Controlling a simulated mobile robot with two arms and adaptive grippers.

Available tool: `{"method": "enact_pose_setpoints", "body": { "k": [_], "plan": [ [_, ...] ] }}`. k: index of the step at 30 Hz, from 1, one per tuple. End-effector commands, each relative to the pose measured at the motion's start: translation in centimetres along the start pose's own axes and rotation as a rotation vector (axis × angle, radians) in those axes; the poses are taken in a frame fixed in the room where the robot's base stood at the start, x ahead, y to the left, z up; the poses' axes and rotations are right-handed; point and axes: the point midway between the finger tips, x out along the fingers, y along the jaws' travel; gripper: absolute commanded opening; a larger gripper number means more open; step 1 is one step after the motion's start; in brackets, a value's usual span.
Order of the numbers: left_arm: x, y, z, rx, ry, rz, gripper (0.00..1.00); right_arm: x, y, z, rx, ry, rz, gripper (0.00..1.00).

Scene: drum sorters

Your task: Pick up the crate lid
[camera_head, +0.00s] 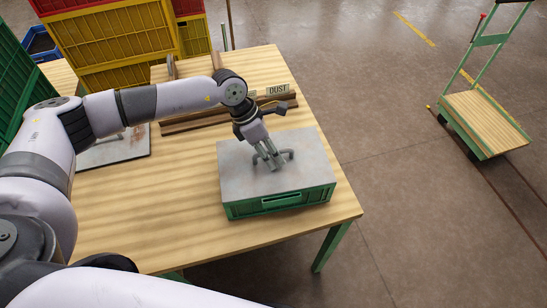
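The crate lid (242,180) is a flat grey metal sheet with a dark handle (288,155) on top. It lies on a low green crate (290,200) near the right front of the wooden table. My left gripper (272,163) points down at the handle in the middle of the lid. Its fingers are at the handle, but I cannot tell whether they have closed on it. My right gripper is not in view.
A wooden rack with a "DUST" label (278,90) stands behind the crate. Another grey plate (115,150) lies at the table's left. Yellow crates (115,50) are stacked behind. A cart (487,120) stands on the floor at right. The table front (170,230) is clear.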

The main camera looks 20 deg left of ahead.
Motion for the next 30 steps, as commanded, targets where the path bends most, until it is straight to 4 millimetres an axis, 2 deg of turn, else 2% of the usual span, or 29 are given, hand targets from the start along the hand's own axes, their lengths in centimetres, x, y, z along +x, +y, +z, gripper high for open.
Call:
{"method": "enact_pose_setpoints", "body": {
  "k": [5, 21, 30],
  "plan": [
    [0.03, 0.03, -0.02, 0.0, 0.0, 0.001, 0.35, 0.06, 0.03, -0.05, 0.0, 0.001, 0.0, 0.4],
    [-0.04, 0.04, 0.0, 0.0, 0.0, 0.001, 0.0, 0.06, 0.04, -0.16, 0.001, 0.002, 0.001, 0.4],
    [-0.08, 0.04, 0.04, 0.0, -0.001, 0.001, 0.0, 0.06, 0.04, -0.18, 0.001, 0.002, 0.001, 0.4]
  ]
}}
